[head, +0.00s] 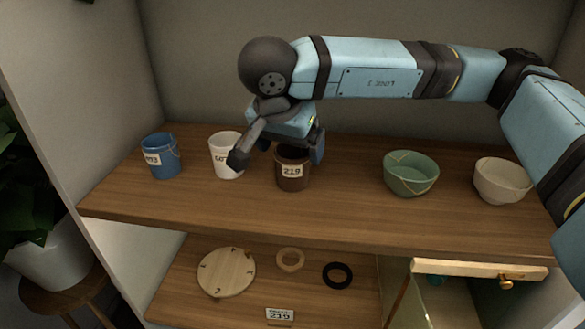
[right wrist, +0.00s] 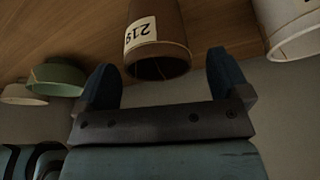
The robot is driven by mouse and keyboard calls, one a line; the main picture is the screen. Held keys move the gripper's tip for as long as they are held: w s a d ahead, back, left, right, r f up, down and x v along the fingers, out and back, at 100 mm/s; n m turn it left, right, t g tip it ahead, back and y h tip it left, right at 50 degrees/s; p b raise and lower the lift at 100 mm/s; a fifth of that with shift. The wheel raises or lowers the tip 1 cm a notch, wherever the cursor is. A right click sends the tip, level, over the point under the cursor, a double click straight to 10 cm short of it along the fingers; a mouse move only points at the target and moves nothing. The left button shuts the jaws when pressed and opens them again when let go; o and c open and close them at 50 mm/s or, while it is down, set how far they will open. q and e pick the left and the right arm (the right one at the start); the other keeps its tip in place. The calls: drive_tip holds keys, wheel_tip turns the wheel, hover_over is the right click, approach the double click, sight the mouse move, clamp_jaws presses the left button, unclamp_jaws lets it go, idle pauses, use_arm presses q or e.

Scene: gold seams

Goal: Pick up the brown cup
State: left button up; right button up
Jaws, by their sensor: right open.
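The brown cup (head: 292,183) stands upright on the upper wooden shelf, with a white label reading 219 on its front. My right gripper (head: 278,156) is over and behind the cup's rim, its fingers spread apart and hiding part of the rim. In the right wrist view the brown cup (right wrist: 160,30) shows between and beyond the two blue fingertips of the open gripper (right wrist: 164,68). Nothing is held. I cannot tell whether a finger touches the cup. My left gripper is not in view.
A white cup (head: 225,163) stands close left of the gripper, with a blue bucket (head: 162,165) farther left. A green bowl (head: 411,180) and a cream bowl (head: 502,188) stand to the right. The lower shelf holds a wooden disc (head: 226,272) and two rings.

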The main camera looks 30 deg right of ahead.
drive_tip(key=x, duration=0.4)
drive_tip(key=shift+s+d+f, duration=0.1)
drive_tip(key=shift+d+f, duration=0.05)
drive_tip(key=c, duration=1.1)
wheel_tip(320, 180, up, 10)
drive_tip(key=shift+s, duration=0.1)
